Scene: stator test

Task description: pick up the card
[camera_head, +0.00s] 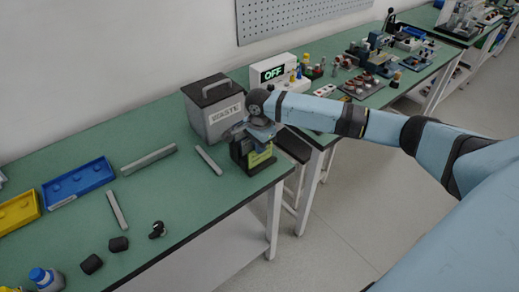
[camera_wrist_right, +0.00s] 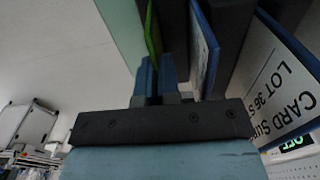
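A dark holder (camera_head: 238,153) stands at the front edge of the green bench in the head view. A yellow-green card or label (camera_head: 259,156) shows at its front; its wording is too small to read. My right gripper (camera_head: 259,131) is right above the holder, pointing down. In the right wrist view its two blue fingers (camera_wrist_right: 157,72) are close together, with the edge of a thin green card (camera_wrist_right: 151,32) between their tips. A blue-edged card (camera_wrist_right: 205,50) stands apart to the right, beside a white label (camera_wrist_right: 284,85) reading CARD and LOT 36 S. My left gripper is not in view.
A grey WASTE box (camera_head: 212,112) stands just left of the holder, and a white OFF display unit (camera_head: 272,73) behind. A grey bar (camera_head: 208,160), a blue tray (camera_head: 78,182) and a yellow tray (camera_head: 18,212) lie left. The bench front edge is close to the holder.

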